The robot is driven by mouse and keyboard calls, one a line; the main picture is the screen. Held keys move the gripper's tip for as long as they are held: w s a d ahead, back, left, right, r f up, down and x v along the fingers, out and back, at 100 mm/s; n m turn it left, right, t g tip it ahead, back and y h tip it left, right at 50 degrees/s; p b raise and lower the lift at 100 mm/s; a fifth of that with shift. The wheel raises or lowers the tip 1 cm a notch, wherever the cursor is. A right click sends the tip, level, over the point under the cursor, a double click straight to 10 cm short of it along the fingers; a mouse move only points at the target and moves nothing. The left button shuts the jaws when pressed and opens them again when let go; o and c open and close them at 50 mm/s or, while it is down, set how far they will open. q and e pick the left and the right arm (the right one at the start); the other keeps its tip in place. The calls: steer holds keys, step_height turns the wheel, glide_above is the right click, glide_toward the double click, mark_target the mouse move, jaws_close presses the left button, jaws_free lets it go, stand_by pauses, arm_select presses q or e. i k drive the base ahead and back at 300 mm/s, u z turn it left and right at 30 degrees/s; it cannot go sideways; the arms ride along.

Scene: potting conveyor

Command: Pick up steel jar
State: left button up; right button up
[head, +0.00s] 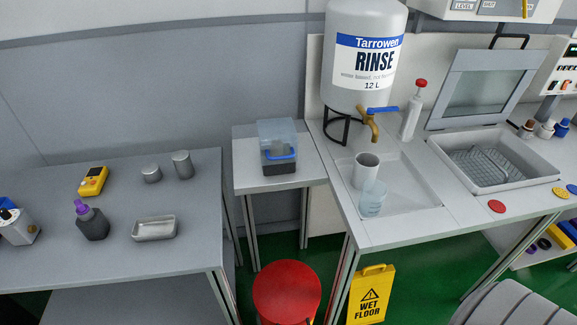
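Two grey metal-looking cylinders stand close together on the left table. The taller one (182,165) looks like the steel jar, and a shorter, squat one (151,174) is just to its left. Which of them is the steel jar I cannot tell for certain. A third pale cylindrical vessel (365,172) stands in the shallow basin under the rinse tap. Neither of my grippers is in view.
The left table (190,240) also holds a yellow meter (93,181), a purple-capped dark bottle (92,223) and a shallow metal tray (155,229). A lidded box (278,150) sits on the small middle table. A red stool (287,290) and yellow wet-floor sign (371,295) occupy the floor.

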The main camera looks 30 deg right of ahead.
mark_target(359, 173)
steer(key=u, duration=1.6)
steer(key=k, duration=1.1)
steer(key=z, duration=1.7)
